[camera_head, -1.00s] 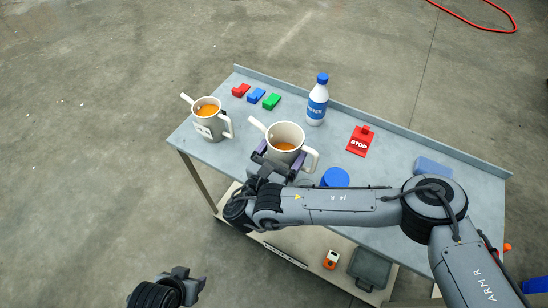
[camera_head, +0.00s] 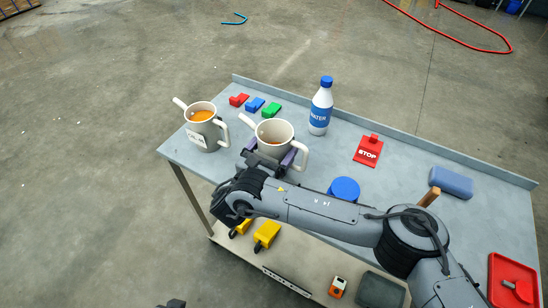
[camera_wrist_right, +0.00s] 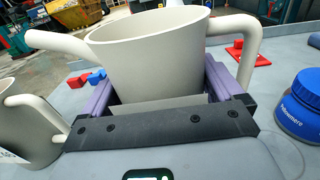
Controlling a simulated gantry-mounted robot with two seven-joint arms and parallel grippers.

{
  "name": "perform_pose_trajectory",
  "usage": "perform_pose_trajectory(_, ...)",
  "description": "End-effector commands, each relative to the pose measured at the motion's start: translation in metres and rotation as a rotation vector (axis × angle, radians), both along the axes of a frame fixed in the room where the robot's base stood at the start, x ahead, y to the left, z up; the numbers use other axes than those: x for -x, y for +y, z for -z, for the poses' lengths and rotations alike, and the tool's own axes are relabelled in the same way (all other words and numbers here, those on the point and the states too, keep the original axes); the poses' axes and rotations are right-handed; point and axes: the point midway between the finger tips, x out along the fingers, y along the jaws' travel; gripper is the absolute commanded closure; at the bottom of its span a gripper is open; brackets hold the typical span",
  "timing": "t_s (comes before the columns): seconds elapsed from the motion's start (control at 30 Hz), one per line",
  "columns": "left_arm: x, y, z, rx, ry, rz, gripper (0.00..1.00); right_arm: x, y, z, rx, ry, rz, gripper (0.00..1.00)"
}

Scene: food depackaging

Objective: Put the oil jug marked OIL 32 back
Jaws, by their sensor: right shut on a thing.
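A pale grey jug (camera_head: 274,135) with a spout at its left and a handle at its right stands upright at the table's near side. My right gripper (camera_head: 270,154) is shut on it, with a purple finger on each side of its body. The same jug fills the middle of the right wrist view (camera_wrist_right: 150,60). Its label is hidden, so I cannot read its marking. A second, similar jug (camera_head: 206,135) with orange liquid and a white label stands to its left, apart from it. Only a dark tip of my left gripper (camera_head: 172,304) shows at the bottom edge.
A red tray (camera_head: 512,278) lies at the right. Yellow items (camera_head: 266,234) lie on the lower shelf.

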Motion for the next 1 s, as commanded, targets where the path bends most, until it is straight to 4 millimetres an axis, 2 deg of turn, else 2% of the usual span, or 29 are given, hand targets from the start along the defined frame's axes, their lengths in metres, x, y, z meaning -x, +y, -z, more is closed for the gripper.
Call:
perform_pose_trajectory(0.23,0.0,-0.002,0.011,0.008,-0.001,-0.006,0.47,0.0,0.0,0.031,0.0,-0.001,0.001,0.55)
perform_pose_trajectory(0.7,0.0,-0.001,0.014,0.002,0.0,-0.001,0.47,0.0,0.0,0.038,0.001,-0.002,0.001,0.55)
perform_pose_trajectory(0.73,0.0,0.0,0.014,0.001,0.0,-0.001,0.47,0.0,0.0,0.038,0.001,0.0,0.0,0.03)
perform_pose_trajectory(0.77,0.0,0.0,0.013,0.0,0.001,0.0,0.47,0.0,0.0,0.038,0.001,0.0,0.0,0.0)
perform_pose_trajectory(1.0,0.0,0.001,0.013,-0.006,0.001,0.003,0.47,0.0,0.0,0.037,0.001,0.0,0.0,0.0)
